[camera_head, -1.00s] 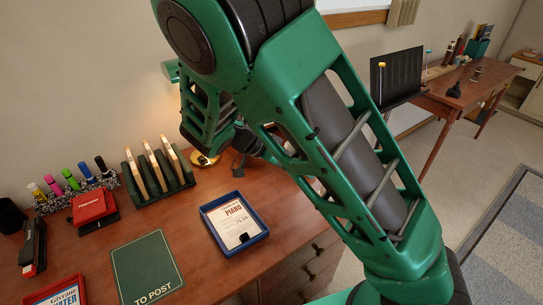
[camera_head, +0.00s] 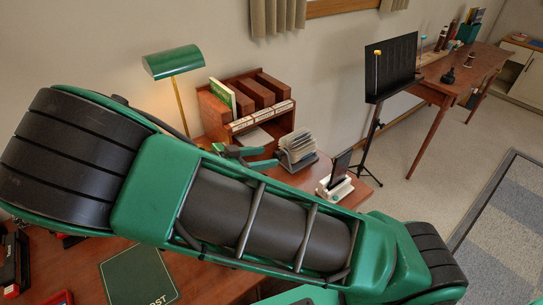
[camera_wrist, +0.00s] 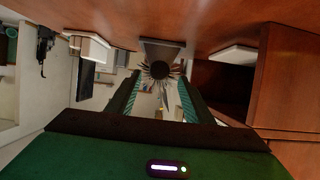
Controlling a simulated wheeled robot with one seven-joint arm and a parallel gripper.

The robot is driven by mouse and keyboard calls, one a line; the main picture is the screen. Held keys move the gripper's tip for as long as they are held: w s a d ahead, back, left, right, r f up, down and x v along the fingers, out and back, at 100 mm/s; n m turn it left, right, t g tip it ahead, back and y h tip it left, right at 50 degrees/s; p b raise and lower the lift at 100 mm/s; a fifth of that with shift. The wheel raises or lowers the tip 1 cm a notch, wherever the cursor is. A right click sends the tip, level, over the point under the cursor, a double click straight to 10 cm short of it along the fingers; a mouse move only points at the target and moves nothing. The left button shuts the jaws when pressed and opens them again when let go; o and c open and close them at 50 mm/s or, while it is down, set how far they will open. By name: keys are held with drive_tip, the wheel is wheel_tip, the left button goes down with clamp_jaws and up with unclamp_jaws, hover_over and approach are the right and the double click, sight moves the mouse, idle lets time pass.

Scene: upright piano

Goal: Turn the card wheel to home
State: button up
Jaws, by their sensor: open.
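The card wheel (camera_head: 297,147) stands on the desk, right of the wooden organiser, with pale cards fanned upward. My gripper (camera_head: 262,157) is just left of it, its green fingers pointing at it; most of the wrist is hidden behind my arm. In the wrist view, which is upside down, the card wheel (camera_wrist: 160,69) shows end-on as a dark round hub with cards radiating from it. It appears between and beyond the fingertips of my gripper (camera_wrist: 159,88), which are apart with nothing held. I cannot tell whether either finger touches it.
A wooden organiser (camera_head: 246,105) with books stands behind. A green lamp (camera_head: 173,62) is left of it. A white stand with a dark panel (camera_head: 335,185) is right of the wheel, near the desk edge. A music stand (camera_head: 392,68) is beyond. The green mat (camera_head: 138,275) lies at front left.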

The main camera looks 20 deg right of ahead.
sight(275, 156)
drive_tip(key=shift+x, duration=2.1)
drive_tip(key=c, duration=1)
